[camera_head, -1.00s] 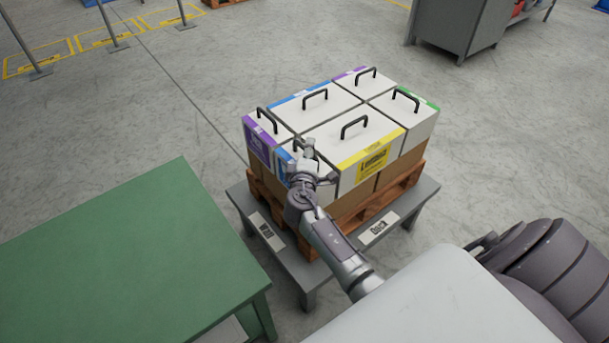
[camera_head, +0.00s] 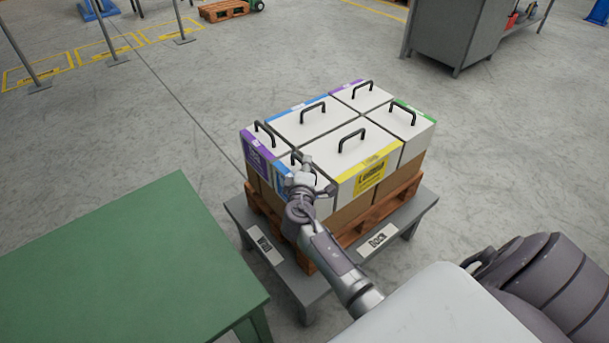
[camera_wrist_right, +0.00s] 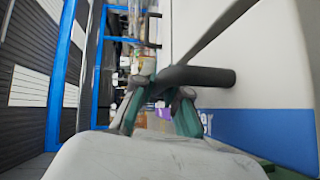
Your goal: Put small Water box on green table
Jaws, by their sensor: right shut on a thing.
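The small Water box (camera_head: 281,178) has a white top and a blue band, and sits at the near left corner of the stack. My right gripper (camera_head: 306,166) is over it and hides much of its top. In the right wrist view, the fingers (camera_wrist_right: 160,105) are shut on the box's dark handle (camera_wrist_right: 205,76). The blue band (camera_wrist_right: 265,130) there shows only the letters "er". The green table (camera_head: 120,265) is at the lower left, with a bare top. My left gripper is not in view.
A purple-labelled box (camera_head: 256,157), a yellow-labelled box (camera_head: 369,177) and other handled boxes stand tightly around it. They rest on a wooden pallet (camera_head: 357,232) on a grey stand (camera_head: 292,279). A floor gap separates stand and green table.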

